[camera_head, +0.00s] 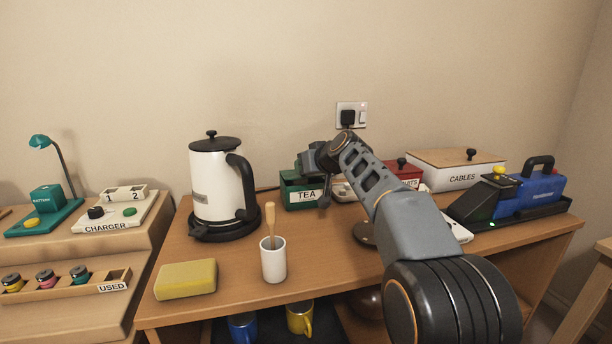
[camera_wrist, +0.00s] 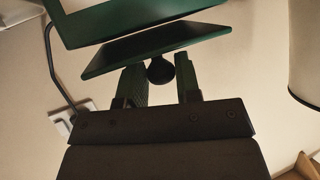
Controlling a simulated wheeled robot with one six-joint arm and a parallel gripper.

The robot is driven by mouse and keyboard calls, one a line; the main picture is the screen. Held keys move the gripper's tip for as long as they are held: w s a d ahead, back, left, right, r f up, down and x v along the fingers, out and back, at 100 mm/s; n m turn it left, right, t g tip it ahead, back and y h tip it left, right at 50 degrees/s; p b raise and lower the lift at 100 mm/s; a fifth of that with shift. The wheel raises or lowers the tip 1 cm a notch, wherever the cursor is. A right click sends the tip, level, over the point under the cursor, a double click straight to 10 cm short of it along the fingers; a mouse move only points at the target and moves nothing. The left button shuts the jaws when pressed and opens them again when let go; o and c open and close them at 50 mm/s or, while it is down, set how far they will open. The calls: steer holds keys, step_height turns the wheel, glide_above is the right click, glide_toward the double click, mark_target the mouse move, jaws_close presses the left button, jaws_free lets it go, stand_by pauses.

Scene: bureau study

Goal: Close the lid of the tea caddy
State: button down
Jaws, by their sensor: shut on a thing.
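The tea caddy (camera_head: 300,194) is a green box with a white TEA label, standing at the back of the desk against the wall. Part of its green body (camera_wrist: 62,32) shows at the top of the wrist view. Its green lid (camera_wrist: 150,46) lies across that view at an angle to the body, with a gap between them, so it is not flat on the box. A round black knob (camera_wrist: 160,71) sticks out from the lid. My gripper (camera_wrist: 160,68) has one finger on each side of this knob. In the head view my gripper (camera_head: 310,168) is above the caddy and largely hides the lid.
A white kettle (camera_head: 212,185) stands left of the caddy, with a white cup (camera_head: 273,262) holding a wooden-handled tool in front. A red box (camera_head: 403,172) and a CABLES box (camera_head: 455,172) stand to the right, partly behind my arm. A yellow sponge (camera_head: 186,280) lies front left.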

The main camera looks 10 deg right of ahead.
steer(key=shift+s+f+b, duration=0.25)
steer(key=shift+f+b, duration=0.3)
steer(key=shift+f, duration=0.55)
steer(key=c, duration=0.8)
jaws_free()
steer(key=shift+a, duration=0.1)
steer(key=shift+d, duration=0.2)
steer(key=shift+s+d+r, duration=0.2)
steer(key=shift+s+r, duration=0.1)
steer(key=shift+s, duration=0.05)
steer(key=v, duration=0.4)
steer(key=p+v, duration=0.1)
steer(key=v, duration=0.8)
steer(key=shift+s+a+r+p, duration=0.1)
steer(key=shift+a+r+p, duration=0.15)
steer(key=shift+r+p, duration=0.15)
